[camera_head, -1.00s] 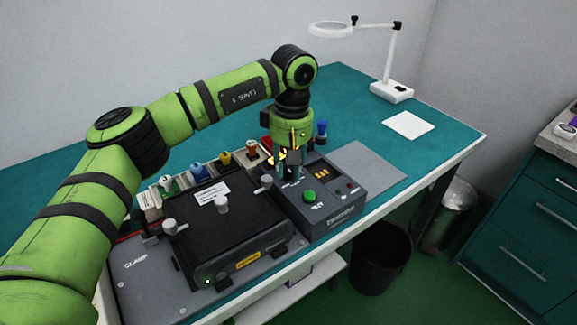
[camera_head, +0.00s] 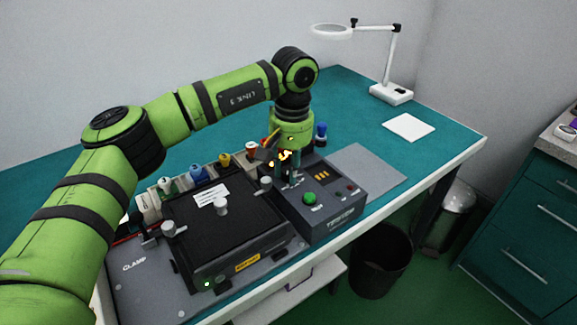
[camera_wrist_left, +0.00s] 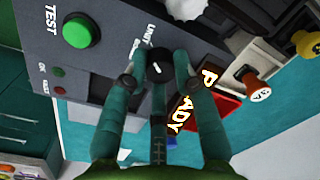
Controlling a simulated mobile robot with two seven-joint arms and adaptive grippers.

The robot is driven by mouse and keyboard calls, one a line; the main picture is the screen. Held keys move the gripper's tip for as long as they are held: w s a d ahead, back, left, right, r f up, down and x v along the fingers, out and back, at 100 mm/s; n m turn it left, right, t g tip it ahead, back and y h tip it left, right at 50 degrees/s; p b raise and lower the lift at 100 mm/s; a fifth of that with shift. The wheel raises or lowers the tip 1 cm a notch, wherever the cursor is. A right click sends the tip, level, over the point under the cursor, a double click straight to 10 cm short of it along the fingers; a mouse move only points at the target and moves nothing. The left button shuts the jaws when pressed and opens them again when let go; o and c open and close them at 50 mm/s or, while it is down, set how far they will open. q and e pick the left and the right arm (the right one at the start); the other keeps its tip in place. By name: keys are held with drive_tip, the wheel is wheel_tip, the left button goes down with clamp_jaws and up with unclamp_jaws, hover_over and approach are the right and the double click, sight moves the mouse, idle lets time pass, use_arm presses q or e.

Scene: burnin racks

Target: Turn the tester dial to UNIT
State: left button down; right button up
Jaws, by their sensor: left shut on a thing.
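The tester (camera_head: 334,222) is a dark grey box at the right of the clamp fixture, with a green TEST button (camera_head: 309,198) on top. In the left wrist view the tester dial (camera_wrist_left: 158,66) is a black knob with a white mark, beside the printed words UNIT and another label partly hidden. My left gripper (camera_head: 287,178) points down over the tester's back part. In the left wrist view its teal fingers (camera_wrist_left: 157,72) are shut on the dial, one on each side. Which label the mark points to I cannot tell. My right gripper is not in view.
The black clamp fixture (camera_head: 245,225) stands left of the tester. Several coloured plugs, such as a yellow one (camera_head: 224,159), line the back. A lit READY sign (camera_wrist_left: 190,105) is close to the fingers. A magnifier lamp (camera_head: 390,91) and white pad (camera_head: 409,127) stand farther right.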

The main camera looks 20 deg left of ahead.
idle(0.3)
use_arm(q)
drive_tip(key=c, duration=1)
unclamp_jaws()
drive_tip(key=shift+r, duration=0.15)
drive_tip(key=r, duration=1.1)
drive_tip(key=shift+d+r, duration=0.3)
drive_tip(key=shift+r, duration=0.05)
